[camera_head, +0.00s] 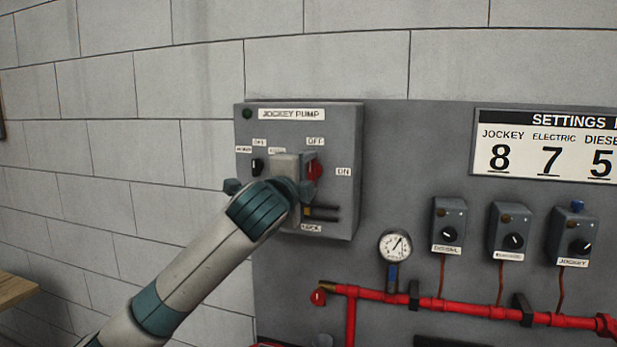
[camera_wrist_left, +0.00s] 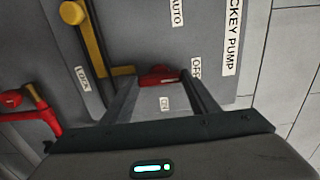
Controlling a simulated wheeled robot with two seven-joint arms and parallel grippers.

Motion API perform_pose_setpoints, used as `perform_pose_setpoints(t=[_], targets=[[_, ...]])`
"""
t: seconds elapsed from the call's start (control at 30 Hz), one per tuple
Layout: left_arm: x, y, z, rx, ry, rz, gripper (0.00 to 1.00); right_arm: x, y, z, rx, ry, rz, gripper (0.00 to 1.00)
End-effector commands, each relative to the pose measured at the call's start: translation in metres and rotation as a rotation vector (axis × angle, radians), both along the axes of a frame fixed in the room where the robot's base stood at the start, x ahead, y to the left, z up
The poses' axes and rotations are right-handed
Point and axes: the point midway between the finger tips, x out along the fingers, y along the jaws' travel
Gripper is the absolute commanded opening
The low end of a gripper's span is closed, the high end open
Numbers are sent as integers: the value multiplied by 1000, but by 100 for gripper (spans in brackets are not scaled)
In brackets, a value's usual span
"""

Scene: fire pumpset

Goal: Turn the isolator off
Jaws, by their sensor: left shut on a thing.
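The isolator is a red rotary handle (camera_head: 314,170) on the grey jockey pump box (camera_head: 347,210), with an OFF label (camera_head: 315,141) above it and an ON label (camera_head: 344,171) to its right. My left gripper (camera_wrist_left: 160,76) is at the box front, its fingers shut on the red handle (camera_wrist_left: 158,77). In the left wrist view the handle's long side runs toward the OFF label (camera_wrist_left: 196,68); the ON label (camera_wrist_left: 165,103) lies beside it. In the head view my wrist hides part of the handle. My right gripper is not in view.
A small black switch (camera_head: 257,165) is left of my gripper. A yellow lever (camera_wrist_left: 88,40) is close to the fingers. Right of the box are a gauge (camera_head: 395,246), several small switch boxes (camera_head: 448,222) and a red pipe (camera_head: 450,306).

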Motion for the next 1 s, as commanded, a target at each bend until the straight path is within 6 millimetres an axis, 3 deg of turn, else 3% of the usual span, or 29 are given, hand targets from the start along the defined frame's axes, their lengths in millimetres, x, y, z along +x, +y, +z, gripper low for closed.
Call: perform_pose_setpoints(t=[0.37,0.4,0.47,1.0], targets=[[0,1,0,-9,3,2,32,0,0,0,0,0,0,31],[0,1,0,-9,3,2,59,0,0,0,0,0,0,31],[0,1,0,-8,2,2,73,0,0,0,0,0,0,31],[-9,3,-1,-7,0,0,73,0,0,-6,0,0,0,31]])
